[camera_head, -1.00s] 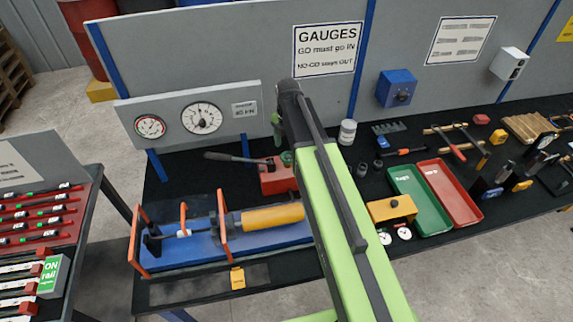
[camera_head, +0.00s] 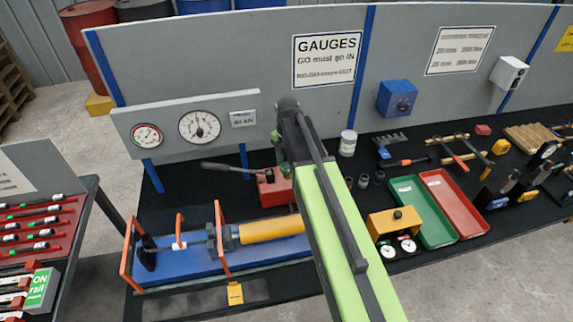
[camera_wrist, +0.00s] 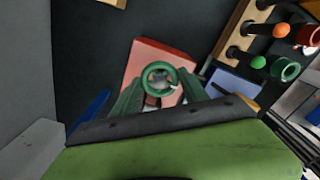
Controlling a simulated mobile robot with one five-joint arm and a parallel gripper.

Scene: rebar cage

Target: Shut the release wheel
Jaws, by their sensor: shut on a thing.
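The release wheel (camera_wrist: 146,75) is a small green ring on the red hand pump (camera_wrist: 160,55) in the wrist view. My gripper (camera_wrist: 160,84) has its dark green fingers on both sides of the wheel, shut on it. In the head view the red pump (camera_head: 274,192) stands behind the blue press bed, with its dark lever (camera_head: 226,168) reaching left. My arm covers part of the pump there, and the wheel cannot be made out clearly.
The blue press bed (camera_head: 190,268) with orange frames and a yellow cylinder lies in front of the pump. Two dial gauges (camera_head: 200,126) hang behind it. Green and red trays (camera_head: 452,200) and loose tools cover the bench on the right.

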